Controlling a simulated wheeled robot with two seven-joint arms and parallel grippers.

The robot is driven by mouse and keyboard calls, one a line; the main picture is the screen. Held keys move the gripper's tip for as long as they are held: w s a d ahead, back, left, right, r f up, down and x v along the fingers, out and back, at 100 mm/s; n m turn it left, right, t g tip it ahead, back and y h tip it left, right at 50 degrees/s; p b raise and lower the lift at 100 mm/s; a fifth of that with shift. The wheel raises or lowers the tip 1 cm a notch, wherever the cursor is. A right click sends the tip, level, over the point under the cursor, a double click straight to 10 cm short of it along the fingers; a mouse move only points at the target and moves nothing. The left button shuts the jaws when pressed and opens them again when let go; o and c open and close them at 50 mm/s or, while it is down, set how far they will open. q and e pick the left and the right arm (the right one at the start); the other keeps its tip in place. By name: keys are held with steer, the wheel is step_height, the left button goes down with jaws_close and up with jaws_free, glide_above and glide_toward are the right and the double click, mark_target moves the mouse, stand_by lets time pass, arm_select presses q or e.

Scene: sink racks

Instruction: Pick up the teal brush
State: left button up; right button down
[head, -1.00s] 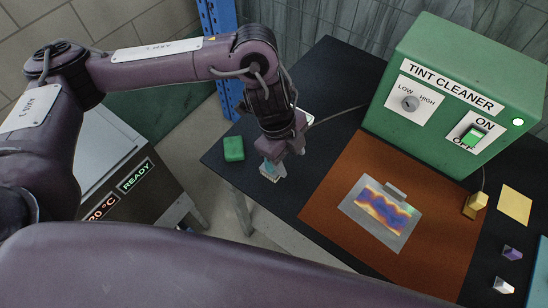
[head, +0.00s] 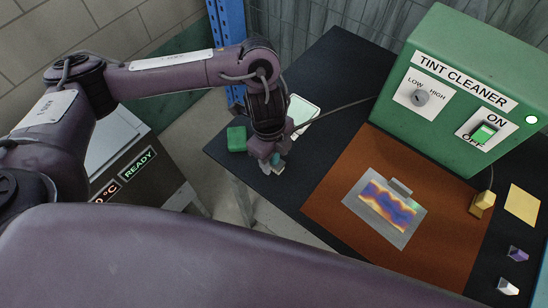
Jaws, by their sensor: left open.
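The teal brush (head: 276,158) is at the left part of the black table, mostly hidden by my left gripper. Only a small teal patch shows. My left gripper (head: 271,165) is open and right at the brush, with its fingers pointing down. I cannot tell whether the fingers touch it or stand on both sides of it. My right gripper is not in view.
A green block (head: 236,139) lies close left of the gripper. A pale flat pad (head: 302,112) lies behind the wrist. A brown mat (head: 337,165) holds a grey plate (head: 386,208) with a coloured pattern. The green tint cleaner (head: 455,75) stands at the back right.

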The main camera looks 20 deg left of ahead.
arm_select(q)
steer(key=shift+c, duration=0.2)
steer(key=c, duration=1)
steer(key=shift+c, duration=0.2)
